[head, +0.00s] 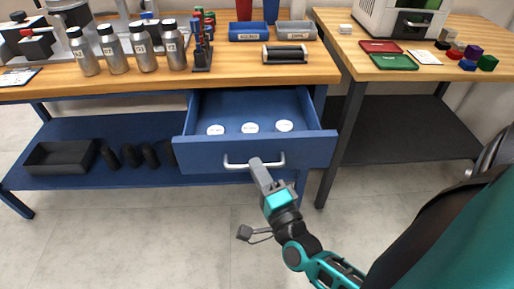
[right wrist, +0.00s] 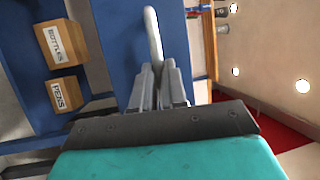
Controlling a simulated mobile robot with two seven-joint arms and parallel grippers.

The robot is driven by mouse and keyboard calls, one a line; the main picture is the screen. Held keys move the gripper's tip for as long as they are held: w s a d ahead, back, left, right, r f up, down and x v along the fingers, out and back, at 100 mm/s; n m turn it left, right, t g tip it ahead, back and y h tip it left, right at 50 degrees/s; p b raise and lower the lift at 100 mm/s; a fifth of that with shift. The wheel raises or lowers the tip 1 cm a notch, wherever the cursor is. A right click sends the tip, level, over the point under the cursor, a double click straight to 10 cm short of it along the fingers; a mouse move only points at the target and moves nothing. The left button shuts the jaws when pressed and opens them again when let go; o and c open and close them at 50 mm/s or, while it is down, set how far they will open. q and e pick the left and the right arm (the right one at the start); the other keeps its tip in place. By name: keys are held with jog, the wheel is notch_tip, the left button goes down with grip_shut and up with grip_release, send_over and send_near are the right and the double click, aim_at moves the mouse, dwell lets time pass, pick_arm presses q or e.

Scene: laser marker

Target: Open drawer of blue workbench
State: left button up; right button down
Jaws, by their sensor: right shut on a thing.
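The blue workbench (head: 110,98) with a wooden top stands across the left and middle of the head view. Its blue drawer (head: 208,154) is pulled out, and three round white-topped items (head: 250,127) show inside. The drawer has a curved silver handle (head: 235,165) on its front. My right gripper (head: 257,164) is shut on the handle near its right part. In the right wrist view the fingers (right wrist: 160,85) close around the pale handle (right wrist: 153,35). My left gripper is not in view.
Several metal bottles (head: 143,47) stand on the bench top. A black tray (head: 60,156) and dark items lie on the lower shelf. A second wooden table (head: 440,72) with red and green trays stands at the right. The floor (head: 130,240) in front is clear.

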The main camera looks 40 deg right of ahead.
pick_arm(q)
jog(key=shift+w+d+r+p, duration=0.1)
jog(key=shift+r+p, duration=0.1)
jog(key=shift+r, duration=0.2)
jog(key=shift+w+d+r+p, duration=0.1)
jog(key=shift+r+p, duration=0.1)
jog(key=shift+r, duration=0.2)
pick_arm(e)
jog(key=s, duration=0.1)
jog(key=s+a, duration=0.2)
jog(key=s, duration=0.1)
jog(key=shift+a, duration=0.25)
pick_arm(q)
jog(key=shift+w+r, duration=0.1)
pick_arm(e)
jog(key=c, duration=1.2)
grip_release()
jog(key=shift+o, duration=0.2)
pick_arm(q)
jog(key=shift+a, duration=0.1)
